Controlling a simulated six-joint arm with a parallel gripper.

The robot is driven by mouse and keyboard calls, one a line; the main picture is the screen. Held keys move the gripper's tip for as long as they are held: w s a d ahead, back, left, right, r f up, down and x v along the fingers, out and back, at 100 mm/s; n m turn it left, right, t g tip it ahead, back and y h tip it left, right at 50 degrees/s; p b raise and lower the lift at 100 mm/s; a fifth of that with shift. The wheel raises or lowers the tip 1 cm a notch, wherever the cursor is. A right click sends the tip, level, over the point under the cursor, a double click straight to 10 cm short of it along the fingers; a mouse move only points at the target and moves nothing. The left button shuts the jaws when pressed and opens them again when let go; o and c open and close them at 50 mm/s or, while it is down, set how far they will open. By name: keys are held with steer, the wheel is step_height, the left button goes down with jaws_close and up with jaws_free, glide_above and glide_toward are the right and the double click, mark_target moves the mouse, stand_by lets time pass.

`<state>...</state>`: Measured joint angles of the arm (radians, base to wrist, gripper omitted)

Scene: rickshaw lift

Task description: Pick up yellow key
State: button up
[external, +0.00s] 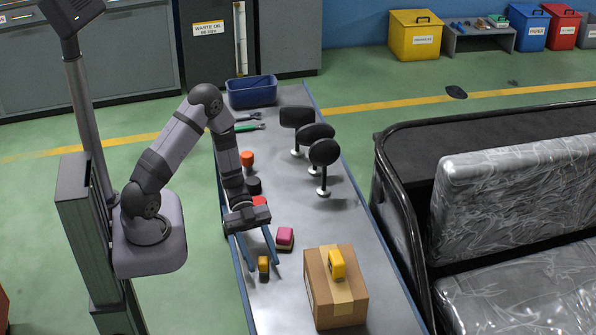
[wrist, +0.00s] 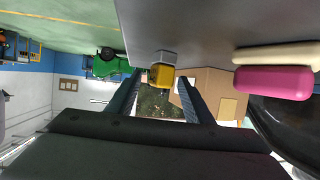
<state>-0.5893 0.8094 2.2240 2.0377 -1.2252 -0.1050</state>
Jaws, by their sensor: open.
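A small yellow and dark block (external: 263,265) lies on the grey bench near its left edge. It is the likeliest match for the yellow key, but its shape does not clearly read as a key. My gripper (external: 265,268) is open, with its two blue fingers pointing down on either side of it. In the wrist view my gripper (wrist: 160,80) shows its fingers apart, with the yellow block (wrist: 162,74) with a grey end between their tips. I cannot tell whether either finger touches it. A second yellow item (external: 337,262) sits on a cardboard box.
The cardboard box (external: 320,297) stands right of my gripper. A pink and cream block (external: 285,237) is close on the right. Red and black items (external: 254,186) lie behind, with several black round-headed stands (external: 323,155) further right. A rickshaw seat (external: 515,200) is beyond the bench.

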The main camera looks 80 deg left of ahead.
mark_target(265, 271)
steer(key=shift+p+x, duration=0.45)
steer(key=shift+x, duration=2.15)
steer(key=shift+w+a, duration=0.1)
steer(key=shift+c, duration=0.6)
jaws_close()
